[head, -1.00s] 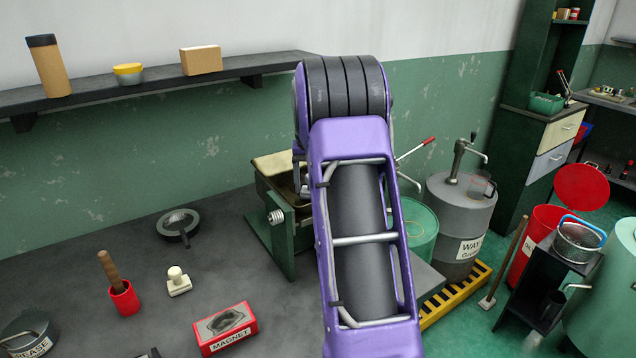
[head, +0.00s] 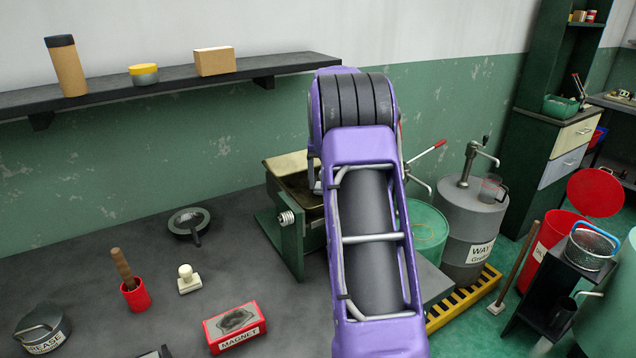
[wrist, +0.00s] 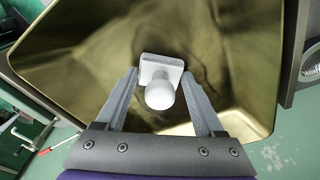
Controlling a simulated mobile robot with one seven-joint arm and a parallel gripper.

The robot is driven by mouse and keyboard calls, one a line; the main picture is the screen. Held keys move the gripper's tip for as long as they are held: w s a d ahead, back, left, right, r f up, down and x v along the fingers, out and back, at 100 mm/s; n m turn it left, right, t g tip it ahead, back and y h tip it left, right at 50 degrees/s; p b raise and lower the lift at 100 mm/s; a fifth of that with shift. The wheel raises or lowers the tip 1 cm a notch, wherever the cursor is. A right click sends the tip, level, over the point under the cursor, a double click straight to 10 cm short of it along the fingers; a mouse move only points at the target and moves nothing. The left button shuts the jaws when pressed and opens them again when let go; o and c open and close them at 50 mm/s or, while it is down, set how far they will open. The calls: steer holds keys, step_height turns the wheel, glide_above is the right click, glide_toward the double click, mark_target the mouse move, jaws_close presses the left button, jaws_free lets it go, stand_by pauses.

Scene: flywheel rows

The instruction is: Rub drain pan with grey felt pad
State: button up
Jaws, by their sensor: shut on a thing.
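The drain pan (wrist: 85,45) is a brassy, smooth-walled basin that fills most of the wrist view. In the head view the drain pan (head: 287,161) sits in a green stand, partly hidden behind my arm. My gripper (wrist: 160,78) is shut on the grey felt pad (wrist: 162,64), a small pale grey block with a round knob. The pad is over the pan's interior; I cannot tell whether it touches the surface. My gripper and the pad are hidden behind my arm in the head view.
The bench holds a cream knobbed block (head: 188,279), a red magnet box (head: 235,327), a red cup with a wooden handle (head: 135,293) and a grease tin (head: 43,332). A shelf (head: 110,95) runs above. Drums (head: 474,215) stand to the right.

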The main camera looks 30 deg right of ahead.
steer(key=shift+d, duration=1.7)
steer(key=shift+a+f, duration=0.1)
